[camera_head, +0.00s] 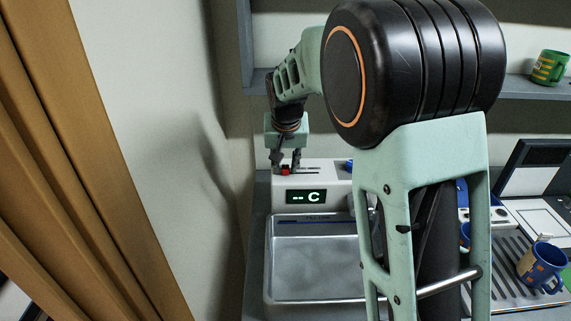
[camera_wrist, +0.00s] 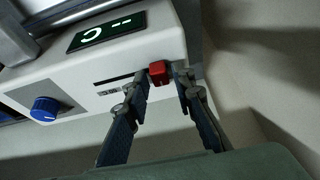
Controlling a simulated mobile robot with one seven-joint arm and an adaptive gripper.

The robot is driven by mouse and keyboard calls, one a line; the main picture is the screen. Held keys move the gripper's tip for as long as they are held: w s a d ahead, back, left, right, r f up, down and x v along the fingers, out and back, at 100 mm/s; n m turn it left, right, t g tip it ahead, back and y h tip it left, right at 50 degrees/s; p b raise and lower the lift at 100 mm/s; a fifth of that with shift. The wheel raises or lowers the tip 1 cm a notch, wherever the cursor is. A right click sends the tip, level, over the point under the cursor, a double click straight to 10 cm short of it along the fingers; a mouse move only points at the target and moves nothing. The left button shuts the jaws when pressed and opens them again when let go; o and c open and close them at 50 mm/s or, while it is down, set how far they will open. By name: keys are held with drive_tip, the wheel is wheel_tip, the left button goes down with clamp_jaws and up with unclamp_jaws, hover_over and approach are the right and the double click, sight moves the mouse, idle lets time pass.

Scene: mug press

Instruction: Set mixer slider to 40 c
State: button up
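The mixer slider's red knob (camera_head: 285,170) sits at one end of a slot on top of a white sink unit (camera_head: 322,172). The red knob (camera_wrist: 158,72) and the slot (camera_wrist: 115,78) also show in the wrist view. The unit's display (camera_head: 306,196) reads "-- C". My gripper (camera_head: 286,162) points down over the knob. In the wrist view my gripper (camera_wrist: 161,78) has one finger on each side of the knob, with narrow gaps. It looks open around the knob; whether a finger touches it is unclear.
A blue dial (camera_wrist: 44,109) is on the same unit, beyond the slot's other end. A metal basin (camera_head: 315,262) lies in front. A wall and brown curtain (camera_head: 75,170) are at left.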

sight(300, 171)
clamp_jaws()
drive_tip(key=d, duration=0.4)
drive_tip(key=shift+d+b, duration=0.1)
drive_tip(key=shift+b, duration=0.3)
drive_tip(key=shift+o, duration=1.8)
unclamp_jaws()
drive_tip(key=shift+r, duration=0.1)
